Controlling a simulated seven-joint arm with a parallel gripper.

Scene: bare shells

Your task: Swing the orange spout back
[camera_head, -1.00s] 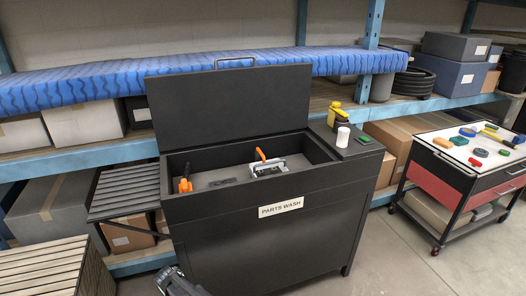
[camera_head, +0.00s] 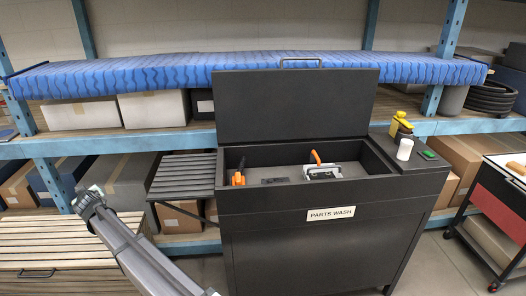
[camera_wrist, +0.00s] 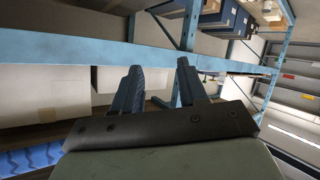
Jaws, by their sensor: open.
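The parts washer (camera_head: 318,244) is a black cabinet with its lid (camera_head: 297,106) standing open. In its basin, an orange curved piece (camera_head: 315,157) rises beside a grey metal part near the middle. A second orange piece (camera_head: 238,179) stands at the basin's left end. I cannot tell for certain which is the spout. My gripper (camera_head: 86,200) is raised left of the washer, well apart from both orange pieces. In the wrist view its two dark fingers (camera_wrist: 160,82) are spread with nothing between them, facing the shelving; the washer is not recognisable there.
A slatted side shelf (camera_head: 184,176) adjoins the washer's left side. A yellow bottle (camera_head: 400,125) and a white cup (camera_head: 405,149) stand on its right ledge. Blue-framed shelving (camera_head: 120,144) with boxes runs behind. A slatted wooden crate (camera_head: 40,255) is at lower left.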

